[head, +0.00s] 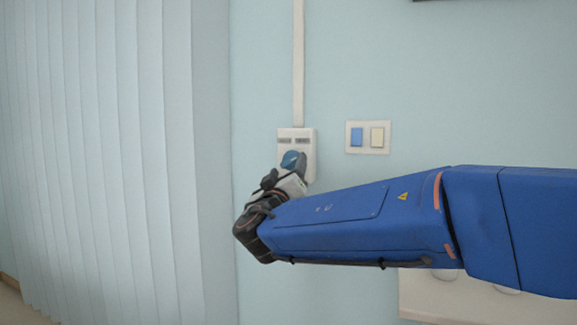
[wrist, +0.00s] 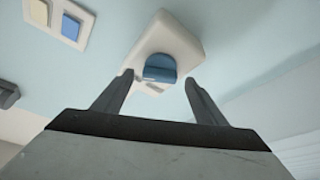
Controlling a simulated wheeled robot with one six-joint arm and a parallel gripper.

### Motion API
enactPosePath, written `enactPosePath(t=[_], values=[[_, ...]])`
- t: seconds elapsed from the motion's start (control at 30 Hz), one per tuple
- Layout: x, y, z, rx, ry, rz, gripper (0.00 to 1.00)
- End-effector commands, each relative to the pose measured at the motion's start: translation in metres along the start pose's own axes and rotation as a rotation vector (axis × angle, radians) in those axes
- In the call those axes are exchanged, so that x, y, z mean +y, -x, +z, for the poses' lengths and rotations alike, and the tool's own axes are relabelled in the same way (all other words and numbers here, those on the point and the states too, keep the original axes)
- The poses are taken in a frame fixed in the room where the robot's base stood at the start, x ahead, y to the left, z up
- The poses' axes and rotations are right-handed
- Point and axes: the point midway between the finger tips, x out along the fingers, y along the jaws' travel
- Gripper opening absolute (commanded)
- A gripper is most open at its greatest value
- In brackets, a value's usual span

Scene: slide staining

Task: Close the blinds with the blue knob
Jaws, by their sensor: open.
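The blue knob (head: 290,159) sits on a white control box (head: 308,146) on the wall, partly hidden by my gripper in the head view. In the wrist view the blue knob (wrist: 160,68) is on the white box (wrist: 180,35), between and beyond my fingertips. My gripper (wrist: 158,82) is open, one finger on each side of the knob, with gaps visible; I cannot tell if either finger touches it. In the head view my gripper (head: 290,170) is right at the box. The blinds (head: 100,150) hang as pale vertical slats at the left.
A switch plate (head: 368,137) with a blue and a cream rocker is on the wall right of the box. A white conduit (head: 298,60) runs up from the box. A white fixture (head: 440,300) lies behind my arm at the lower right.

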Motion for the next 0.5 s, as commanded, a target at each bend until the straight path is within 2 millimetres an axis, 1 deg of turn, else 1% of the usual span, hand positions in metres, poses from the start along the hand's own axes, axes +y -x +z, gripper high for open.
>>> enactPosePath(t=[0.03,0.2,0.5], values=[[0.001,-0.007,0.000,0.000,0.000,0.002,0.66],[0.000,-0.020,0.000,0.000,0.000,0.001,0.66],[0.000,-0.024,-0.001,0.001,-0.001,0.000,0.66]])
